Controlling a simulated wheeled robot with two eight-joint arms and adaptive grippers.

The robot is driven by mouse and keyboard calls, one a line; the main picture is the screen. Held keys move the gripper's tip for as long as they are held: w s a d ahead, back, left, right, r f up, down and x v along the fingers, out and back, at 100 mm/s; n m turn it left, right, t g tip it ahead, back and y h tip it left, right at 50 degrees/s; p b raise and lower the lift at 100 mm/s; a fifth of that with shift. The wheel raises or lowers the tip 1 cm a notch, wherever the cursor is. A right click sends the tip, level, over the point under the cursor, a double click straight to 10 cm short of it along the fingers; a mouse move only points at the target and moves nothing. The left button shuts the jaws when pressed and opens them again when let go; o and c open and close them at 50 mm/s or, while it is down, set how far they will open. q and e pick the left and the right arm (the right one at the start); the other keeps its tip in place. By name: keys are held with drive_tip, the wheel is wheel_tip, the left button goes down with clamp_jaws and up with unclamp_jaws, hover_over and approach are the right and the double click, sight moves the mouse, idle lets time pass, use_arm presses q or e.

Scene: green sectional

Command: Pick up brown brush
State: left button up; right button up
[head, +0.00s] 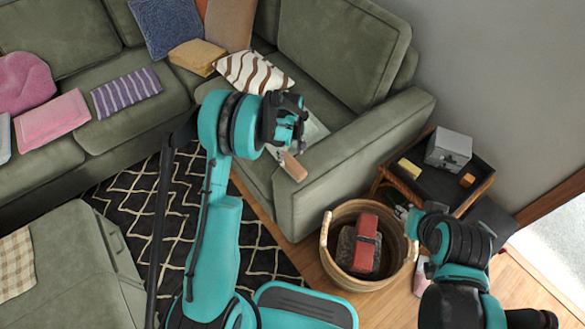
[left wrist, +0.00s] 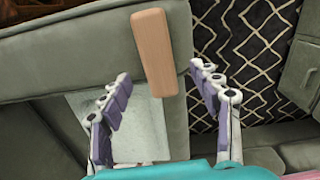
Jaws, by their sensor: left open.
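The brown brush (head: 292,166) shows in the head view as a light wooden bar at the front edge of the green sofa seat, beside the armrest. In the left wrist view the brush (left wrist: 155,52) lies lengthwise just beyond my fingertips, touched by neither finger. My left gripper (head: 291,122) is over the seat corner, close to the brush. In the left wrist view my left gripper (left wrist: 166,80) is open and empty, its two fingers apart.
A pale flat square (left wrist: 150,125) lies on the seat near the brush. The sofa armrest (head: 355,150) rises close by on the right. A wicker basket (head: 329,258) with a red item (head: 366,226) and a dark side table (head: 430,182) stand beyond it. A striped cushion (head: 250,72) lies behind.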

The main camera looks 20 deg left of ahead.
sight(292, 163)
use_arm(q)
wheel_tip(292, 163, down, 3)
drive_tip(key=shift+f+b, duration=0.1)
drive_tip(key=shift+b, duration=0.45)
drive_tip(key=f, duration=0.1)
drive_tip(key=f+b, duration=0.1)
drive_tip(key=f, duration=0.1)
drive_tip(key=f+b, duration=0.1)
drive_tip(key=shift+d+f, duration=0.3)
drive_tip(key=shift+f, duration=0.05)
drive_tip(key=shift+s+r, duration=0.1)
drive_tip(key=c, duration=1.3)
